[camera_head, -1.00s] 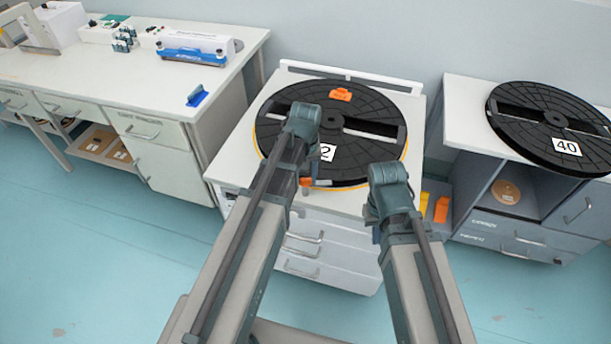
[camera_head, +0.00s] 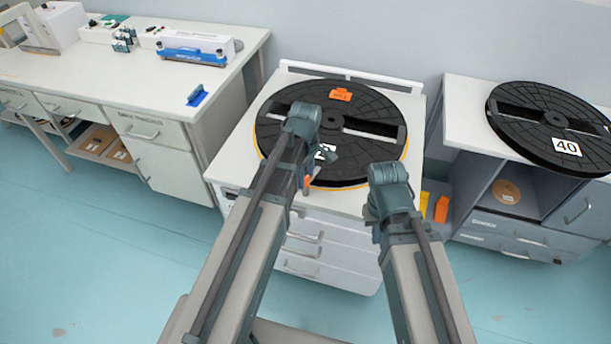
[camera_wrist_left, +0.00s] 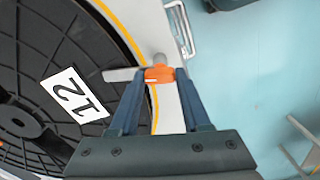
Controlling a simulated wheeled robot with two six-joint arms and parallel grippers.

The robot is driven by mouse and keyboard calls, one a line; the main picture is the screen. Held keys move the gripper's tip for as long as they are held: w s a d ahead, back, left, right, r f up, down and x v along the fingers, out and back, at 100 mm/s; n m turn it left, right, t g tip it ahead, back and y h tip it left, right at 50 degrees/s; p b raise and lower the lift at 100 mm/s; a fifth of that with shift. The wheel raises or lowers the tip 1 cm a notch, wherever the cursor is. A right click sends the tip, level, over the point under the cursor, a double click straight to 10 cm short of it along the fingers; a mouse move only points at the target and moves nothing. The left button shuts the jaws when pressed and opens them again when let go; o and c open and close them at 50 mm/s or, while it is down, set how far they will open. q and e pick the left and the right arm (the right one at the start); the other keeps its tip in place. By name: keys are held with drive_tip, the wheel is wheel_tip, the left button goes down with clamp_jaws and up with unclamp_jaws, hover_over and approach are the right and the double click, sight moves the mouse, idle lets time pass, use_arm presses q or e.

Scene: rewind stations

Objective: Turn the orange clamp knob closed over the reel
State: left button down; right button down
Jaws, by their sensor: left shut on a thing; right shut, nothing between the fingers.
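The large black reel (camera_head: 375,157) with a white number label lies flat on the white station top; its label reads 12 in the left wrist view (camera_wrist_left: 75,95). My left gripper (camera_head: 308,180) is at the reel's front edge, shut on the orange clamp knob (camera_wrist_left: 158,74). A grey bar (camera_wrist_left: 120,74) sticks out from the knob, its tip over the reel's rim in the left wrist view. In the head view the arm hides much of the knob. A second orange clamp piece (camera_head: 341,94) sits at the reel's far side. My right gripper (camera_head: 374,214) is shut and empty, mostly hidden by its wrist.
A second black reel (camera_head: 556,118), labelled 40, rests on the station at right. Yellow and orange blocks (camera_head: 441,209) are between the stations. A workbench (camera_head: 130,72) with equipment stands at left. The floor (camera_head: 90,240) at left is clear.

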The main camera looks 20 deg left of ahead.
sight(306, 179)
use_arm(q)
drive_tip(key=shift+n, duration=1.5)
drive_tip(key=shift+c, duration=1.8)
unclamp_jaws()
drive_tip(key=shift+r, duration=0.1)
wheel_tip(306, 179, up, 14)
drive_tip(key=p, duration=1.3)
drive_tip(key=shift+f+p, duration=0.2)
drive_tip(key=shift+p, duration=0.2)
